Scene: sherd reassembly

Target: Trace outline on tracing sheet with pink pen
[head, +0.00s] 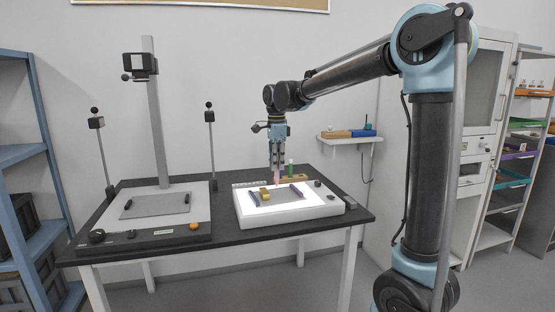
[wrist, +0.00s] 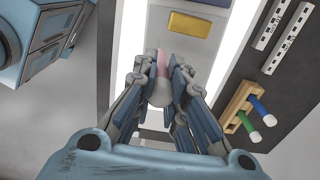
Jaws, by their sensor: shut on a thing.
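My gripper (head: 278,167) points down over the lit white light box (head: 255,219) and is shut on the pink pen (head: 279,181). The pen is upright with its tip low over a grey sheet (head: 282,197); I cannot tell if it touches. In the wrist view the pink pen (wrist: 162,62) shows between the fingers, partly hidden by them. A yellow block (head: 265,193) lies at the sheet's left, and it shows ahead of the fingers in the wrist view (wrist: 191,25). A purple bar (head: 297,190) lies at the sheet's right. No drawn line is clear to me.
A wooden pen rack (wrist: 236,110) with a blue pen (wrist: 262,112) and a green pen (wrist: 248,131) stands behind the light box. Black-and-white scale bars (wrist: 288,38) lie near it. A camera stand (head: 155,120) fills the table's left. A dark knob (head: 331,197) sits at the box's right.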

